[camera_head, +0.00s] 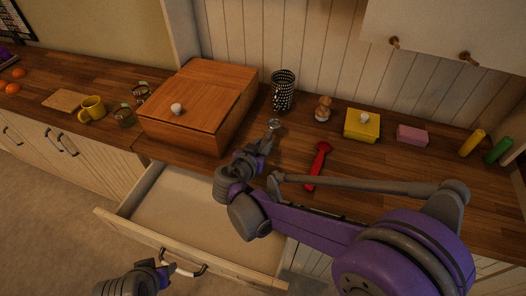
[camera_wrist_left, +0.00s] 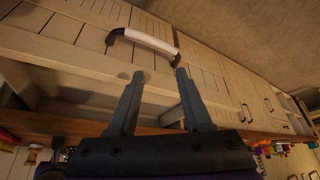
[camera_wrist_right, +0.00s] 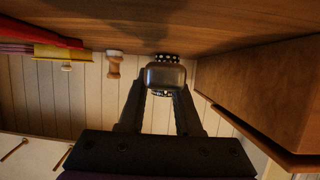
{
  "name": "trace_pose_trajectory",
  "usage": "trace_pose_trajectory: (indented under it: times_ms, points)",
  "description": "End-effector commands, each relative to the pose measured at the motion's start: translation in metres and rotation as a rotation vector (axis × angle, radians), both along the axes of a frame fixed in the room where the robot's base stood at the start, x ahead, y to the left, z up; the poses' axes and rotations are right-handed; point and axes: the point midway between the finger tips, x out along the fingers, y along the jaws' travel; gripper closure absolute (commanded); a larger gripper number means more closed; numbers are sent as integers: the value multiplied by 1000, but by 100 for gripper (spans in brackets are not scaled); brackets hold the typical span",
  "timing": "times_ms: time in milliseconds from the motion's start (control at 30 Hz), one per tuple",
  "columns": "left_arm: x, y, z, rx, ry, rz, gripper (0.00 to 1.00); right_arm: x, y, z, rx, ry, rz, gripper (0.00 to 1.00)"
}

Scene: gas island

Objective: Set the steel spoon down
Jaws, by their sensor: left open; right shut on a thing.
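The steel spoon (camera_head: 274,124) is in my right gripper (camera_head: 267,139), over the counter just right of the wooden box. Its rounded grey bowl (camera_wrist_right: 166,75) sits at the fingertips of my right gripper (camera_wrist_right: 164,92) in the right wrist view. The fingers are shut on it, and its handle is mostly hidden. I cannot tell whether the spoon touches the counter. My left gripper (camera_wrist_left: 156,76) is open and empty, low in front of the open drawer (camera_head: 190,215), near its handle (camera_head: 183,270).
The wooden box (camera_head: 205,95) stands left of the spoon. A dotted black-and-white cup (camera_head: 283,90) is behind it. A red utensil (camera_head: 318,165) lies to the right. A wooden figure (camera_head: 323,108), yellow box (camera_head: 362,128) and pink block (camera_head: 412,135) stand farther right.

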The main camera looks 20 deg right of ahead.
Motion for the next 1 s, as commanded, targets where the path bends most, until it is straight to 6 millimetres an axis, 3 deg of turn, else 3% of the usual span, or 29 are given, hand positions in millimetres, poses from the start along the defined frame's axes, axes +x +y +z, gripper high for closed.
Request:
trace_pose_trajectory:
  times_ms: [200, 633, 667, 800, 1000]
  points:
    - [-1, 0, -3, 0, 1, 0, 50, 0, 0, -31, 0, 0, 0, 100]
    - [-2, 0, -7, 0, 3, 0, 50, 0, 0, -38, 0, 0, 0, 100]
    - [-2, 0, -6, 0, 3, 0, 50, 0, 0, -37, 0, 0, 0, 64]
    - [-1, 0, -6, 0, 3, 0, 50, 0, 0, -36, 0, 0, 0, 38]
    - [-1, 0, -6, 0, 3, 0, 50, 0, 0, -36, 0, 0, 0, 37]
